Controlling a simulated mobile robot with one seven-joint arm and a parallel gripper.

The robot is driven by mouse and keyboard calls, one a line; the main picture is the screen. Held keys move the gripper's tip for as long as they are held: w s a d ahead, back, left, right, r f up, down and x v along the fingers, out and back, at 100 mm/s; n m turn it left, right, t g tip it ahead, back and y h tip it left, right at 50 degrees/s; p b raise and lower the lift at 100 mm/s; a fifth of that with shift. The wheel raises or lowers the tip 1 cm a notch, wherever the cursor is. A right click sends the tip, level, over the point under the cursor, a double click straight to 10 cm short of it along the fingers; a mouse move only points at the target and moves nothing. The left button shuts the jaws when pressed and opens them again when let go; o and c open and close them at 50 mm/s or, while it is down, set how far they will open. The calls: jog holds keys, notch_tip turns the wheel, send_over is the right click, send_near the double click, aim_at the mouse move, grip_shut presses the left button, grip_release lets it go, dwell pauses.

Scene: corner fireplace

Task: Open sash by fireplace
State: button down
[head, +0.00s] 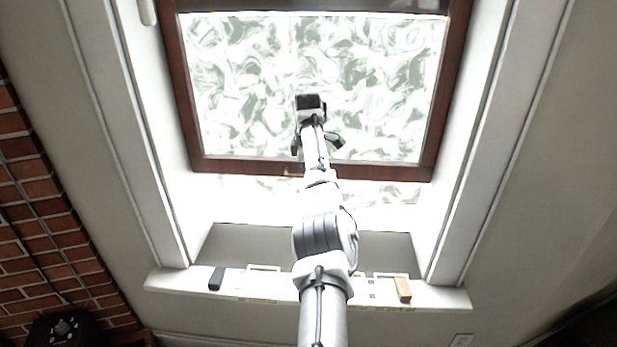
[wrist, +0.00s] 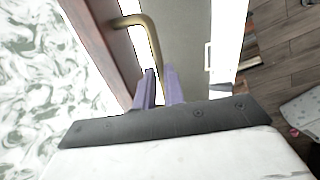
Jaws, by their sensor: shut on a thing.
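The sash (head: 440,100) is a brown frame around pale patterned glass, high in the window opening in the head view. Its bottom rail (head: 240,167) stands above the sill, with a bright strip beneath it. A small brass handle (head: 292,174) shows at that rail. In the wrist view the curved brass handle (wrist: 146,32) comes off the brown frame (wrist: 106,42) and runs down to my gripper (wrist: 160,88). The fingers are shut on the handle's lower part, mostly hiding the contact. In the head view my arm hides the fingers.
The white sill (head: 440,297) runs below the window. A dark block (head: 216,278) and a wooden block (head: 402,289) stand on it, either side of my arm. White window jambs flank the opening. A brick wall (head: 35,225) and a black object (head: 65,328) are at left.

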jog(key=shift+r, duration=0.3)
jog(key=c, duration=1.5)
grip_release()
jog(key=shift+c, duration=0.2)
jog(key=shift+o, duration=0.2)
jog(key=shift+f, duration=0.1)
notch_tip(320, 180, up, 14)
jog(key=s+b, duration=0.2)
jog(key=shift+s+f, duration=0.25)
jog(key=shift+s, duration=0.05)
jog(key=shift+a, duration=0.1)
